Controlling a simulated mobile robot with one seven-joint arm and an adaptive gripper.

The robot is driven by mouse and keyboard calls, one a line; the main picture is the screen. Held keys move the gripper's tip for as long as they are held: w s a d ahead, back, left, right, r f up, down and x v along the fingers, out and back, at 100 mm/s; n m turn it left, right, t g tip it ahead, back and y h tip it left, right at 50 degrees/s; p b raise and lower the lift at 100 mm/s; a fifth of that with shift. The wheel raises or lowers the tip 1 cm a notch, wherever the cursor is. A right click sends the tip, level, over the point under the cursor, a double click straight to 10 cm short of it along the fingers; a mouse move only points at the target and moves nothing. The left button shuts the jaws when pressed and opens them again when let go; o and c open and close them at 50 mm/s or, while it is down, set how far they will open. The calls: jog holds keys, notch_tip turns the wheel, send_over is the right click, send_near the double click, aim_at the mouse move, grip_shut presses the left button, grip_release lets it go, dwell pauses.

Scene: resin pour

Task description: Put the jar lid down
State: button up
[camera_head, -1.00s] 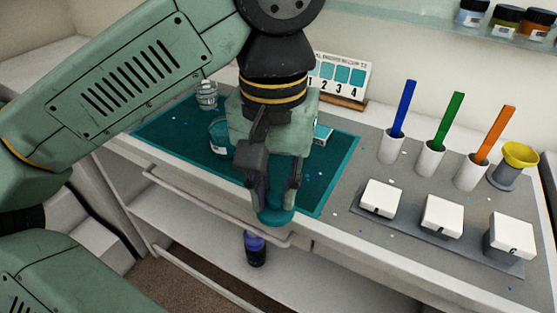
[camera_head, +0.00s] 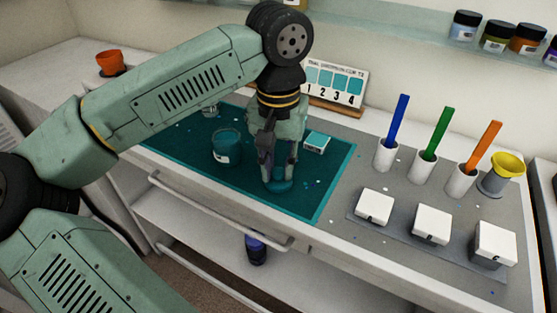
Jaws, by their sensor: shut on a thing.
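My gripper (camera_head: 278,178) points down over the front part of the teal mat (camera_head: 312,193). It is shut on the teal jar lid (camera_head: 279,187), which shows as a round disc below the fingertips. The lid is at or just above the mat; I cannot tell whether it touches. A teal jar (camera_head: 227,148) with a pale label stands upright on the mat, left of my gripper and apart from it. Part of the lid is hidden by the fingers.
A small teal and white box (camera_head: 316,142) lies right of my gripper. A clear jar (camera_head: 210,111) is partly behind my arm. A numbered card (camera_head: 337,83) stands behind. Blue, green and orange sticks in cups, a yellow funnel (camera_head: 508,164) and white blocks fill the right. The mat's front right is clear.

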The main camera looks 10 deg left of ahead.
aim_at(279, 171)
jog(key=shift+f, duration=0.2)
jog(key=o, duration=0.8)
jog(key=shift+c, duration=0.2)
jog(key=shift+r, duration=0.35)
notch_tip(279, 171, up, 12)
jog(key=shift+f+b, duration=0.15)
jog(key=shift+b, duration=0.25)
